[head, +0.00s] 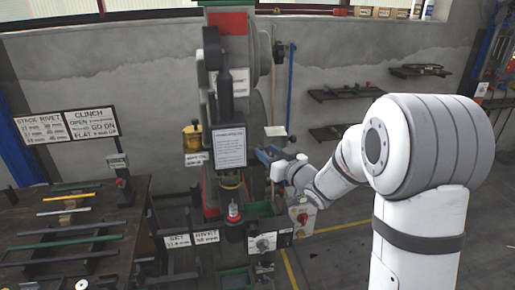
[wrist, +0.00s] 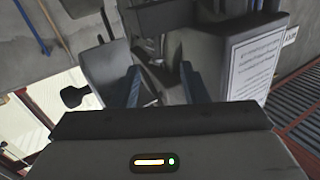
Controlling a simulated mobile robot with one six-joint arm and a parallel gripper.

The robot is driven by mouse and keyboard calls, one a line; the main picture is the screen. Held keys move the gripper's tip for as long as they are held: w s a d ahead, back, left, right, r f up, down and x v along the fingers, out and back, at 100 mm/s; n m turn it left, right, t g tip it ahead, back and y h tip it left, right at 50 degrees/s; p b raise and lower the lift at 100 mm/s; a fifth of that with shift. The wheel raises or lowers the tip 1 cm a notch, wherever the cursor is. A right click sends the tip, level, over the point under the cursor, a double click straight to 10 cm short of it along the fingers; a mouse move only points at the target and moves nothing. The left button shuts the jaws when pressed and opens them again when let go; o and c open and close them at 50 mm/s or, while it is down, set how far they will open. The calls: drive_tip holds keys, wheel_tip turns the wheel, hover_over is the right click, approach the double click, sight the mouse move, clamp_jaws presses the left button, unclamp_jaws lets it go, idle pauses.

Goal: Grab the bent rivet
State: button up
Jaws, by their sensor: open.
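My gripper (head: 268,154) is in front of the rivet press (head: 226,90), just right of its white notice sheet. In the wrist view its two blue fingers (wrist: 161,76) stand apart with a clear gap and nothing held between them. Beyond the fingers are dark press parts and a small pale detail, too small to identify. I cannot make out a bent rivet for certain in either view. The notice sheet (head: 230,148) also shows at the right of the wrist view (wrist: 252,68).
A dark workbench (head: 95,235) with several bars stands at the left, below lettered signs (head: 65,125). Wall shelves (head: 345,92) hang at the back right. Open floor lies at the lower right.

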sight(261, 147)
drive_tip(key=x, duration=0.3)
drive_tip(key=shift+w+a+p, duration=0.15)
drive_tip(key=shift+w+p, duration=0.05)
drive_tip(key=shift+p, duration=0.2)
clamp_jaws()
